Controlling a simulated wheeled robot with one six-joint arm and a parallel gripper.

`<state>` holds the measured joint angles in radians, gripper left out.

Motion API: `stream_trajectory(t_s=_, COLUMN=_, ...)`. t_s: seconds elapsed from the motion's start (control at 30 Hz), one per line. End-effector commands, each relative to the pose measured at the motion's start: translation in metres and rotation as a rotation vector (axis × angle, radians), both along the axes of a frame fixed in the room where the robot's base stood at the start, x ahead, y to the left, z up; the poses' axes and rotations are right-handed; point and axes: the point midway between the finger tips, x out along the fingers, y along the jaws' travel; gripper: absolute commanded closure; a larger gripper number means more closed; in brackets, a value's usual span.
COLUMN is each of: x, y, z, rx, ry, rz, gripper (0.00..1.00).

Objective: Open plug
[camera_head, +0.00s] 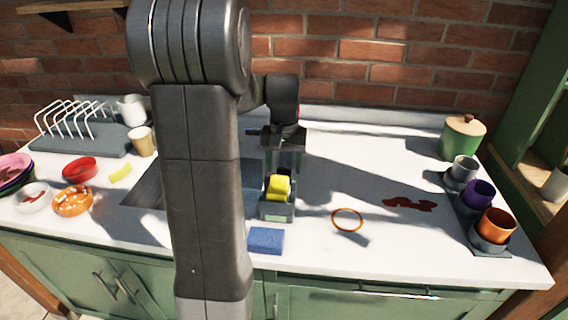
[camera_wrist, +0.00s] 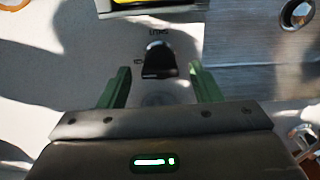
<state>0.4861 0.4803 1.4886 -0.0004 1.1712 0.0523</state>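A small black knob (camera_wrist: 160,60) stands on the white counter, with small lettering around it; one label appears upside down and may read "SHUT". My gripper (camera_wrist: 159,74) is open, with one green finger on each side of the knob and a gap to it on both sides. In the head view my gripper (camera_head: 284,158) points down just right of the sink, behind the sponge holder; the knob is not clear there. A round drain (camera_wrist: 298,14) shows in the metal sink (camera_wrist: 265,65) in the wrist view. My arm hides much of the sink in the head view.
A grey holder (camera_head: 276,212) with a yellow sponge (camera_head: 278,187) stands close in front of my gripper. A blue sponge (camera_head: 266,240) and an orange ring (camera_head: 347,220) lie nearby. Cups (camera_head: 479,194) stand far right; bowls (camera_head: 73,201) lie left. The right middle counter has a dark red stain (camera_head: 410,203).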

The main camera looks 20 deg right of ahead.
Motion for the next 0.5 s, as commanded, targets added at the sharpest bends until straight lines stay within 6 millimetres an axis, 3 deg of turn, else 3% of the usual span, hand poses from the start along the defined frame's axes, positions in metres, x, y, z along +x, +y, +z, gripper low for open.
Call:
stream_trajectory(t_s=0.27, x=0.000, y=0.000, z=0.007, rx=-0.001, ry=-0.001, rz=-0.001, gripper=0.42)
stream_trajectory(t_s=0.5, x=0.001, y=0.000, z=0.052, rx=-0.003, ry=-0.004, rz=-0.001, gripper=0.42)
